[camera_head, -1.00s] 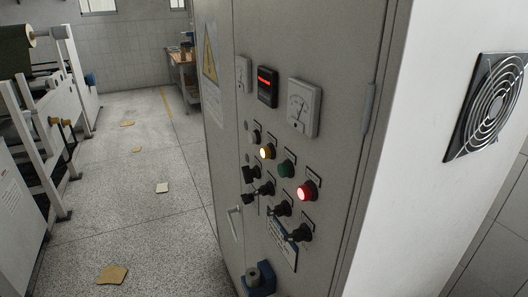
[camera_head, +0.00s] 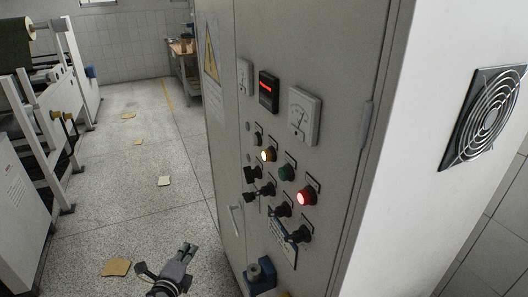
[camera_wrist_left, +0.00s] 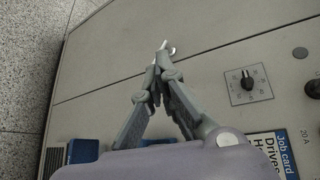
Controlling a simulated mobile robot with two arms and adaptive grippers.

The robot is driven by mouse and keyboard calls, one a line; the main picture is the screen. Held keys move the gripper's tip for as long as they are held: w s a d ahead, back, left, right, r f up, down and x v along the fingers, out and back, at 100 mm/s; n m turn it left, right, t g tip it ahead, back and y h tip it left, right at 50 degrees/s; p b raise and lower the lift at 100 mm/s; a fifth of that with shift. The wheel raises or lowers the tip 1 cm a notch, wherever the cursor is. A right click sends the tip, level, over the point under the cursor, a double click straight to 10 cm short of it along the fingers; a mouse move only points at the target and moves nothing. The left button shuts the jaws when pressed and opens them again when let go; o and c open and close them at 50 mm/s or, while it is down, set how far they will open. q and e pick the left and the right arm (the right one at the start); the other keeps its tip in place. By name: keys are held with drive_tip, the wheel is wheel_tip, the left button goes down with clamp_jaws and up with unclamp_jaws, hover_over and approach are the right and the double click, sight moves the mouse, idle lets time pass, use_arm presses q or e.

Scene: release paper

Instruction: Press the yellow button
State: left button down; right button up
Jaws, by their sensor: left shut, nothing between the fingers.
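The yellow button (camera_head: 268,155) is lit and sits on the grey cabinet's front panel in the head view, in the upper button row beside a green button (camera_head: 287,173) and a lit red button (camera_head: 306,198). My left gripper (camera_head: 187,248) is shut and empty. It is low in front of the cabinet, left of and below the yellow button and well apart from it. In the left wrist view the gripper's fingers (camera_wrist_left: 158,68) meet at the tips, in front of the cabinet door. The yellow button is not in that view. My right gripper is not in view.
Black rotary switches (camera_head: 264,190) sit below the buttons. Meters (camera_head: 304,115) and a red display (camera_head: 268,91) are above. A door handle (camera_head: 235,220) and a blue part (camera_head: 260,275) are low on the cabinet. Machinery (camera_head: 20,175) stands left; the aisle between has scattered paper.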

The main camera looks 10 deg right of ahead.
sight(267, 155)
use_arm(q)
drive_tip(key=s+d+r+m+t+h, duration=0.1)
drive_tip(key=d+r+m+h, duration=0.1)
drive_tip(key=r, duration=0.8)
drive_tip(key=s+d+r+m+t+h+p, duration=0.1)
drive_tip(key=d+r+m, duration=0.3)
drive_tip(key=r, duration=0.7)
drive_tip(key=s+d+r+m+t+h, duration=0.2)
drive_tip(key=d+r+m+h, duration=0.1)
drive_tip(key=r+m, duration=0.4)
wheel_tip(267, 155, up, 3)
drive_tip(key=shift+d+r+h+p, duration=0.15)
drive_tip(key=shift+d+h+p, duration=0.2)
drive_tip(key=shift+h, duration=0.15)
drive_tip(key=w+d, duration=0.2)
drive_tip(key=d, duration=0.6)
drive_tip(key=shift+w+d, duration=0.15)
drive_tip(key=shift+w, duration=0.25)
